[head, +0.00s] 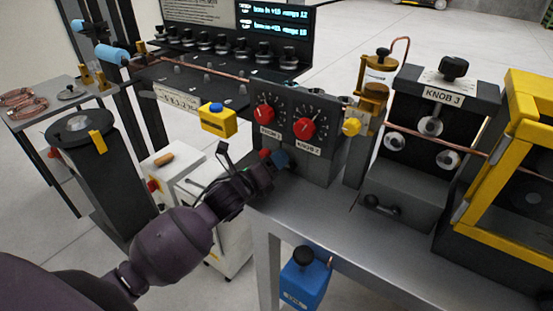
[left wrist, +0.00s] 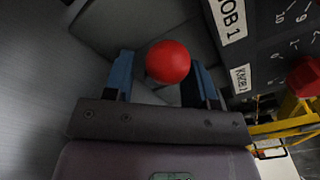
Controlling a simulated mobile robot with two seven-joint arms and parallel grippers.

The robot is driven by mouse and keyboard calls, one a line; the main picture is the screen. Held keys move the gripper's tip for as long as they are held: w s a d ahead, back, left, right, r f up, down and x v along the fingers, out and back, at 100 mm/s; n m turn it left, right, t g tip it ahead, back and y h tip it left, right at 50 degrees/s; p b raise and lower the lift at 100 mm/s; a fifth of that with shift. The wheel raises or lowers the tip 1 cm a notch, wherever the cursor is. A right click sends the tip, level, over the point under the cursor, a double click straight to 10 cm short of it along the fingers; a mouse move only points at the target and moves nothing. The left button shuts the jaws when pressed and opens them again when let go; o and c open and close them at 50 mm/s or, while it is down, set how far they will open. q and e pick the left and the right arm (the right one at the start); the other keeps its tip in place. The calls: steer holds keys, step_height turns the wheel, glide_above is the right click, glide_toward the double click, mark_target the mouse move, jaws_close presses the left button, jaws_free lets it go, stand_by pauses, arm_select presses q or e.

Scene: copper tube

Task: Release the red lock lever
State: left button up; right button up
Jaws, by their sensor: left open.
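The red lock lever shows as a round red knob (left wrist: 168,62) in the left wrist view. It lies between the two blue-tipped fingers of my left gripper (head: 272,160), near their tips. The fingers are apart, with a visible gap on the left side of the knob; on the right side I cannot tell whether a finger touches it. In the head view a bit of red (head: 264,153) shows beside the gripper, low at the front of the grey knob box (head: 322,165). The lever's stem is mostly hidden. My right gripper is not in view.
The box carries two red dials, labelled KNOB 1 (head: 264,113) and KNOB 2 (head: 304,128), close above the gripper. A yellow block (head: 217,120) stands to the left. The KNOB 3 unit (head: 440,100) and a yellow frame (head: 485,150) stand right. The front bench strip (head: 385,240) is clear.

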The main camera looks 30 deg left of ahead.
arm_select(q)
steer(key=shift+w+d, duration=0.2)
steer(key=shift+w, duration=0.45)
